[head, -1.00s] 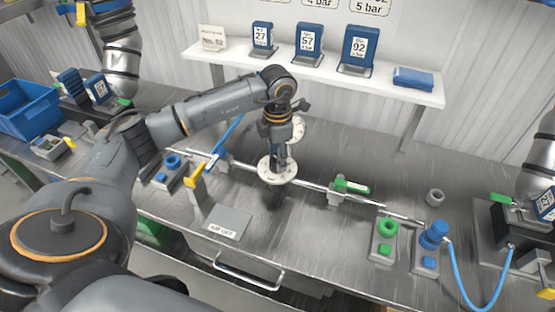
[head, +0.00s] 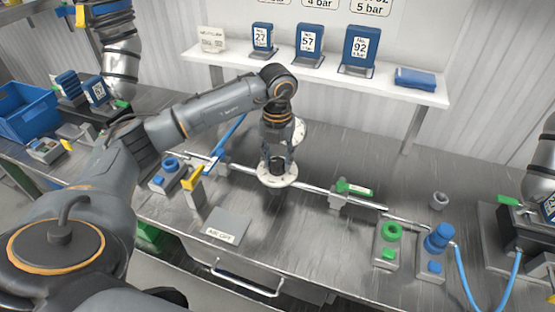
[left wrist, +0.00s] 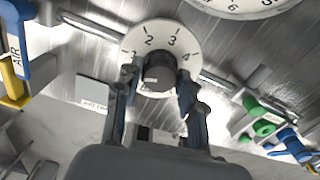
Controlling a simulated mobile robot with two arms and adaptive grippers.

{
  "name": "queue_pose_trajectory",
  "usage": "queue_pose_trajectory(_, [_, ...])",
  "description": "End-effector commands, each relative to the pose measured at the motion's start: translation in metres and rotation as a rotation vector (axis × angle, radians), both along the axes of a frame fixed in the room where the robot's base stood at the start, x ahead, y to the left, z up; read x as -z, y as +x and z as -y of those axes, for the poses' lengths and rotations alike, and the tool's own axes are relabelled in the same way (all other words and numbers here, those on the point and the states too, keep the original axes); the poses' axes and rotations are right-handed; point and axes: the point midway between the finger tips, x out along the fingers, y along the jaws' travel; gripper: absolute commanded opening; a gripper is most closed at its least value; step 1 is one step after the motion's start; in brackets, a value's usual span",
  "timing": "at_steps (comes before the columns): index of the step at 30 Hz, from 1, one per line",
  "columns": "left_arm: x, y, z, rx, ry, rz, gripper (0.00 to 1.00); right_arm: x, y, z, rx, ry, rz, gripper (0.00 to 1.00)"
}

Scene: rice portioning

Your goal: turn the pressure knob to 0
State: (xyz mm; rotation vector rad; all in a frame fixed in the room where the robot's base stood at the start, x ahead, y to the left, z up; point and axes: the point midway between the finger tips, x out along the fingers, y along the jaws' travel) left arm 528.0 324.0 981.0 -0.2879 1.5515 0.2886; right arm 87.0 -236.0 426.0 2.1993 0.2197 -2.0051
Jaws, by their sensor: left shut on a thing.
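The pressure knob is a dark round knob (left wrist: 159,72) in the middle of a white dial (left wrist: 133,45) marked with numbers, of which 1, 2, 3 and 4 can be read. In the head view the white dial (head: 287,181) lies on the metal bench under my left gripper (head: 276,163). In the left wrist view my left gripper (left wrist: 157,92) has a finger on each side of the knob and is shut on it. The pointer and the 0 mark cannot be made out. My right gripper is not in view.
A white gauge (left wrist: 240,8) stands behind the dial. A pipe (head: 315,189) runs across the bench. A yellow-handled valve (head: 192,180) stands left, a green-handled valve (head: 354,189) right. Green (head: 390,231) and blue (head: 439,238) fittings stand farther right.

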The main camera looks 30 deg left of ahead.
Motion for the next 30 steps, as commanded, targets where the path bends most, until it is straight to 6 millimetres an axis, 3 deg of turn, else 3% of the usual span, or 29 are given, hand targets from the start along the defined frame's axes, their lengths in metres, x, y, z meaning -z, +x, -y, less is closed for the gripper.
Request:
queue_pose_trajectory(15, [0.0005,-0.0003,0.0001,-0.379,0.001,-0.001,0.08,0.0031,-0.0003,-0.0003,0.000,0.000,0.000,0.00])
queue_pose_trajectory(30, [0.0004,-0.0003,0.0001,-0.475,0.001,-0.001,0.08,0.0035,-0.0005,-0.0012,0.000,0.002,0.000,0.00])
